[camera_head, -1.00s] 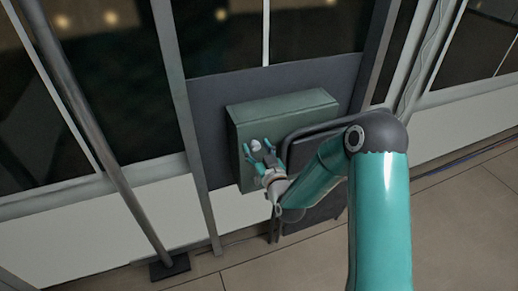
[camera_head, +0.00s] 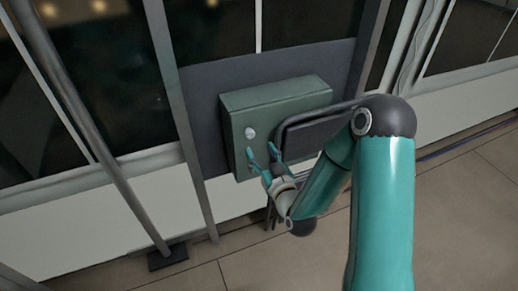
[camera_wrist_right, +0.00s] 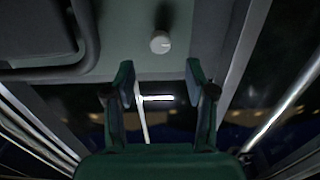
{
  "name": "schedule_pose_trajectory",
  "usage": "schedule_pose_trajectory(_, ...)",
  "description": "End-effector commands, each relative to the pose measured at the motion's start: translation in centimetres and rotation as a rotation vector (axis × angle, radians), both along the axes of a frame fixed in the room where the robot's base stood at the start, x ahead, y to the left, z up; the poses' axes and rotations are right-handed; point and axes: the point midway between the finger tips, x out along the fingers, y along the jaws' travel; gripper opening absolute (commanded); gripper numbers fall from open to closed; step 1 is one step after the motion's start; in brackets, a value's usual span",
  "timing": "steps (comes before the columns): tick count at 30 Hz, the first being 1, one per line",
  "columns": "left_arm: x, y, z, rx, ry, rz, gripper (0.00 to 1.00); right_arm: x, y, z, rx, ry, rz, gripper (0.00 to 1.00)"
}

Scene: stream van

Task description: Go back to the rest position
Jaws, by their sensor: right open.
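My right gripper (camera_head: 262,160) is open and empty, in front of the lower part of a green box (camera_head: 285,98) mounted on a dark panel. A pale round knob (camera_head: 250,133) is on the box's front face, a little above and left of the fingertips. In the right wrist view the open fingers of my right gripper (camera_wrist_right: 160,80) point up the picture. The knob (camera_wrist_right: 160,42) shows beyond them, apart from both fingers. My left gripper is in neither view.
A dark rounded frame (camera_head: 305,128) stands close to the right of the gripper, partly behind my arm. A slanted metal pole (camera_head: 95,130) with a dark foot (camera_head: 168,258) is at left. The tiled floor (camera_head: 460,225) is clear at right.

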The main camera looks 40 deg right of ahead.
Motion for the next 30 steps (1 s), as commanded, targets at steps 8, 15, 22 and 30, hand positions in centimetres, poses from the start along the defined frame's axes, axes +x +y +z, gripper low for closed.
schedule_pose_trajectory(8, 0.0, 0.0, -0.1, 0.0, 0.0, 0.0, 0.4, 0.0, 0.0, 0.0, 0.0, 0.0, 0.0, 0.55)
schedule_pose_trajectory(15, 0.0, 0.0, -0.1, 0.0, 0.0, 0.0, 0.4, 0.4, 1.4, -0.6, 0.009, 0.01, 0.029, 0.55)
schedule_pose_trajectory(22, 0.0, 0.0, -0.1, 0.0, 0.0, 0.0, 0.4, 0.6, 8.8, -8.3, 0.088, 0.22, 0.183, 0.55)
schedule_pose_trajectory(30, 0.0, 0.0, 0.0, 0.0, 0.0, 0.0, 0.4, -7.4, 18.1, -22.9, 0.316, 0.842, 0.355, 0.55)
